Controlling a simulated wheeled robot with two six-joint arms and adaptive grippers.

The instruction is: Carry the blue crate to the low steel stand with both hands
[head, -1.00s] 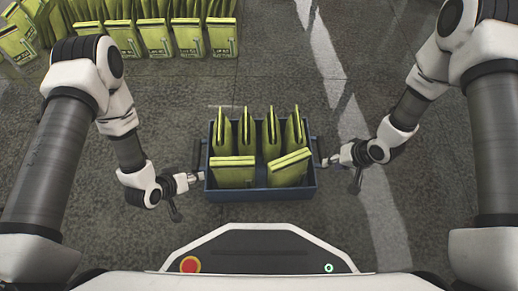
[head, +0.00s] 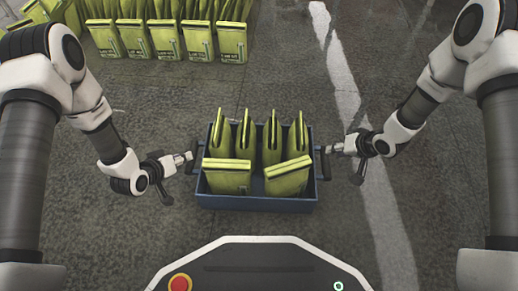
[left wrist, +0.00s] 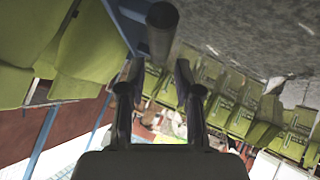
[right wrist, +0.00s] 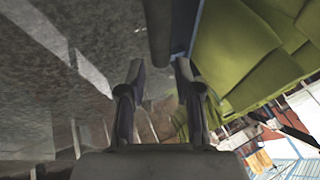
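The blue crate (head: 258,203) sits in the middle of the head view, loaded with several yellow-green bags. Dark handles stick out at its left side (head: 191,155) and right side (head: 326,160). My left gripper (head: 190,157) is at the left handle and my right gripper (head: 331,148) is at the right handle. In the left wrist view the fingers (left wrist: 156,75) are apart, with the dark handle bar (left wrist: 162,32) just past the tips. In the right wrist view the fingers (right wrist: 160,70) are also apart, with a bar (right wrist: 158,30) past the tips. No low steel stand is recognisable.
A row of similar yellow-green bags (head: 165,40) stands on the floor at the back left. The grey floor (head: 440,210) with a worn white stripe (head: 385,215) is clear to the right of the crate.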

